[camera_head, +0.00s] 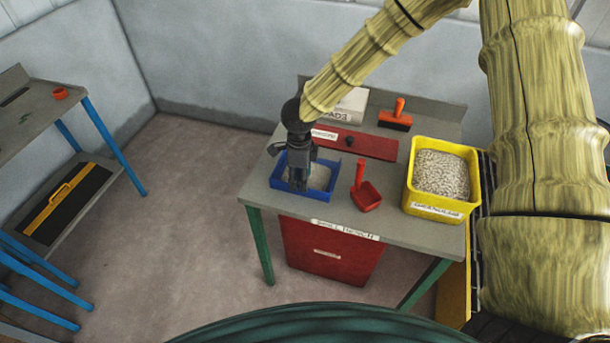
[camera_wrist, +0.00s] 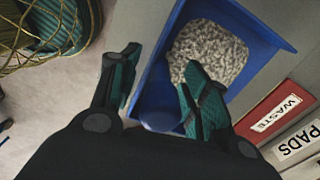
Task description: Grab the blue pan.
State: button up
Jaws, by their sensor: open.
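The blue pan (camera_head: 312,195) sits on the left part of the grey table and holds pale pellets. It also shows in the wrist view (camera_wrist: 262,72), with the pellets heaped inside. My gripper (camera_head: 297,184) points down at the pan's left side. In the wrist view my gripper (camera_wrist: 162,70) is open, with one finger outside the pan's wall and the other over its inside by the pellets. The wall lies between the fingers with gaps visible. I cannot tell how far below the rim the fingertips reach.
On the table (camera_head: 390,228) are a red scoop (camera_head: 367,196), a yellow bin (camera_head: 433,210) of pellets, an orange-handled brush (camera_head: 396,117), a red lid-like panel (camera_head: 372,145) and a white box (camera_head: 350,104). A red cabinet (camera_head: 330,255) stands below.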

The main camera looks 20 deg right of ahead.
grip_shut()
dwell(0.5)
